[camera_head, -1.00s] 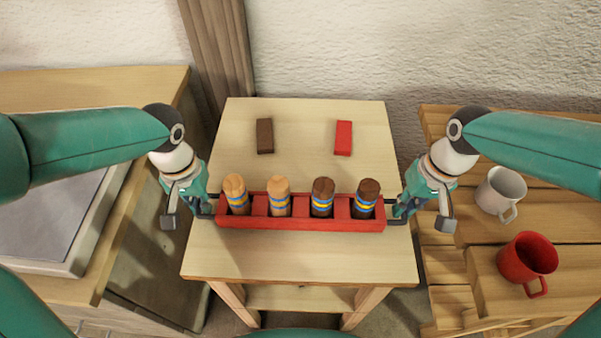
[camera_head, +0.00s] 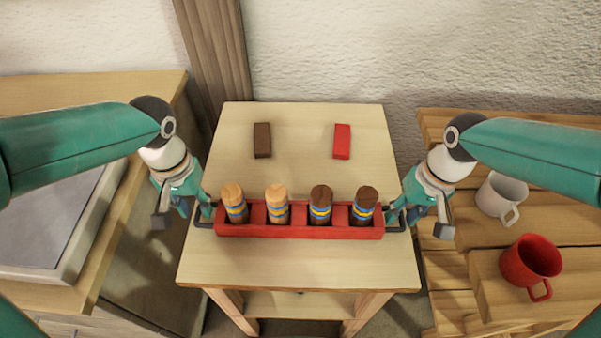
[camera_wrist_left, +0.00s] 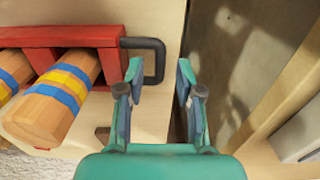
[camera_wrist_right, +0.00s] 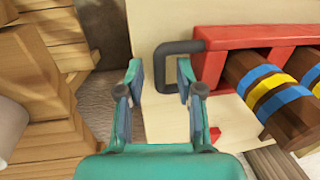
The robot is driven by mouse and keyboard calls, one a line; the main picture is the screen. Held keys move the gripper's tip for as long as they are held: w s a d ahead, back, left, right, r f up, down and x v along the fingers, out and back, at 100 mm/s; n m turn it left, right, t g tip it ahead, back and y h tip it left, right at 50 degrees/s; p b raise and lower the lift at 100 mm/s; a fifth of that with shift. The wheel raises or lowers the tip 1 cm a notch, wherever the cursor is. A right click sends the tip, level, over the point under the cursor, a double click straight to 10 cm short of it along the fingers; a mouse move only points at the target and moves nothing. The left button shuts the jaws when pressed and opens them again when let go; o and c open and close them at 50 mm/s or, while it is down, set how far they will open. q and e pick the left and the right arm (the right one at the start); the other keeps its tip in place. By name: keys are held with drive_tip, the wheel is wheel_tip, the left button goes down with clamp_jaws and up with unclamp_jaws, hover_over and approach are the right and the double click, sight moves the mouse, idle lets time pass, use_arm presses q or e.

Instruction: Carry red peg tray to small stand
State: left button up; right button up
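The red peg tray (camera_head: 300,231) rests on the pale wooden small stand (camera_head: 300,263), its long side across the front half. It holds two light pegs (camera_head: 277,205) on the left and two dark pegs (camera_head: 321,206) on the right, all with blue and yellow bands. My left gripper (camera_head: 208,212) is at the tray's left dark handle; in the left wrist view its fingers (camera_wrist_left: 160,75) are open, with the handle bar between or just beyond the tips. My right gripper (camera_head: 392,216) is likewise open at the right handle (camera_wrist_right: 165,68).
A brown block (camera_head: 262,140) and a red block (camera_head: 342,141) lie behind the tray on the stand. A wooden cabinet (camera_head: 110,86) stands left. A slatted wooden bench (camera_head: 560,230) at right holds a white mug (camera_head: 500,198) and a red mug (camera_head: 530,262).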

drive_tip(key=shift+r, duration=0.2)
use_arm(q)
wheel_tip(320, 180, up, 9)
use_arm(e)
wheel_tip(320, 180, up, 11)
drive_tip(key=d, duration=0.2)
drive_tip(key=shift+r, duration=0.2)
use_arm(q)
drive_tip(key=shift+s+f, duration=0.1)
idle(0.4)
